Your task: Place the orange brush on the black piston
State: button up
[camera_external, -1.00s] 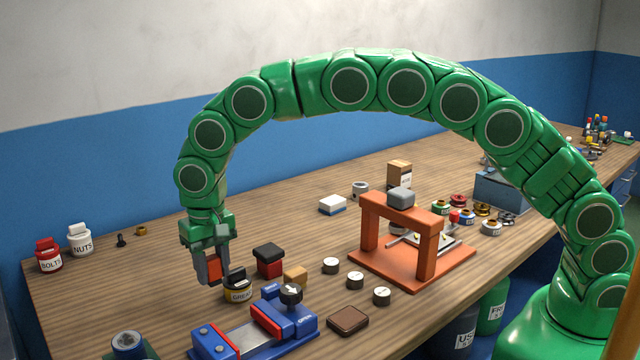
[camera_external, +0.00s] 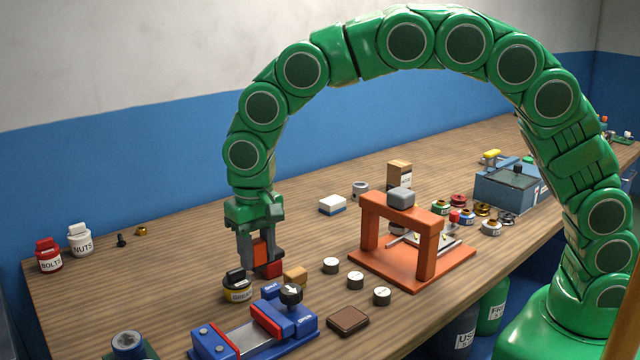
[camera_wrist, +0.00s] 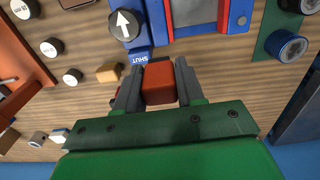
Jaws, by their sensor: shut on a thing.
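My gripper (camera_external: 260,262) is shut on an orange block-like thing, which I take for the orange brush (camera_external: 261,248). It also shows between the fingers in the wrist view (camera_wrist: 158,82). The gripper points down over the table's left part, behind the yellow-and-black grease pot (camera_external: 238,288). A red block (camera_external: 272,270) shows low behind the fingers; its black top is now hidden by the gripper. I cannot tell for sure which thing is the black piston. Whether the brush touches anything beneath is hidden.
A blue vise (camera_external: 250,335) with a black arrow knob (camera_external: 291,294) stands in front. A tan block (camera_external: 295,276) and several small round weights (camera_external: 331,265) lie to the right, before the orange press frame (camera_external: 426,255). The table's left part has free room.

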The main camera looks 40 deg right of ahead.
jog(key=s+a+r, duration=0.5)
jog(key=s+a, duration=0.6)
jog(key=a, duration=0.3)
jog(key=shift+w+a+f, duration=1.25)
jog(key=shift+a+f, duration=0.25)
jog(key=shift+a, duration=0.3)
jog(key=shift+w+a+f, duration=1.2)
jog(key=shift+a+f, duration=0.3)
jog(key=shift+a, duration=0.3)
jog(key=shift+w+a+f, duration=1.25)
jog(key=shift+a+f, duration=0.25)
jog(key=shift+a, duration=0.3)
jog(key=shift+w+a+f, duration=0.1)
jog(key=shift+a+f, duration=0.05)
jog(key=shift+f, duration=0.1)
jog(key=shift+f, duration=1.55)
jog(key=o, duration=1)
jog(key=shift+f, duration=0.1)
